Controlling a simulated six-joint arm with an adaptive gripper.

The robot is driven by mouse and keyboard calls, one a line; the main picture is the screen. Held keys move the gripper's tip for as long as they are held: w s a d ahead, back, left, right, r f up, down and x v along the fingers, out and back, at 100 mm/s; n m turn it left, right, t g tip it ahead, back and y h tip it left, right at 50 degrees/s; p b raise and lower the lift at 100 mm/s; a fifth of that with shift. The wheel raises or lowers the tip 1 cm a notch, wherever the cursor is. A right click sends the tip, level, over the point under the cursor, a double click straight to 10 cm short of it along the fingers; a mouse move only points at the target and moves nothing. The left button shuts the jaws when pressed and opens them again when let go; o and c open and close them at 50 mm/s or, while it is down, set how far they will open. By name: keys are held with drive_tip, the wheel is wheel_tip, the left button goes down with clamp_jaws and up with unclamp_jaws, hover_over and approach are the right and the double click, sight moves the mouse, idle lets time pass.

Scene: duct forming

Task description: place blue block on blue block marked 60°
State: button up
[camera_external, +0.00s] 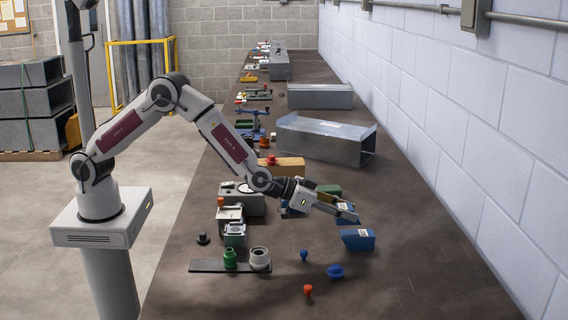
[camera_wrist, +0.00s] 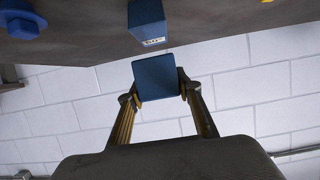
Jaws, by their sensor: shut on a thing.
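My gripper (camera_external: 348,212) is shut on a blue block (camera_wrist: 156,77), holding it between its two fingers in the wrist view. A second blue block (camera_external: 357,240) stands on the table just below and slightly right of my fingertips. It shows in the wrist view as a blue block (camera_wrist: 147,17) with a pale label on its near edge.
A blue knob (camera_external: 335,271), a small blue peg (camera_external: 303,255) and a red peg (camera_external: 308,290) lie in front. A grey plate (camera_external: 204,266) carries a green fitting (camera_external: 230,258) and a ring. A metal duct (camera_external: 325,138) lies behind. The table's right front is clear beside the wall.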

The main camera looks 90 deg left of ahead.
sight(335, 217)
drive_tip(key=shift+f, duration=1.75)
drive_tip(key=shift+f, duration=0.15)
drive_tip(key=o, duration=1.3)
drive_tip(key=shift+o, duration=0.2)
drive_tip(key=shift+s+r, duration=0.3)
drive_tip(key=shift+s, duration=0.1)
drive_tip(key=v, duration=1.1)
drive_tip(key=shift+r, duration=0.15)
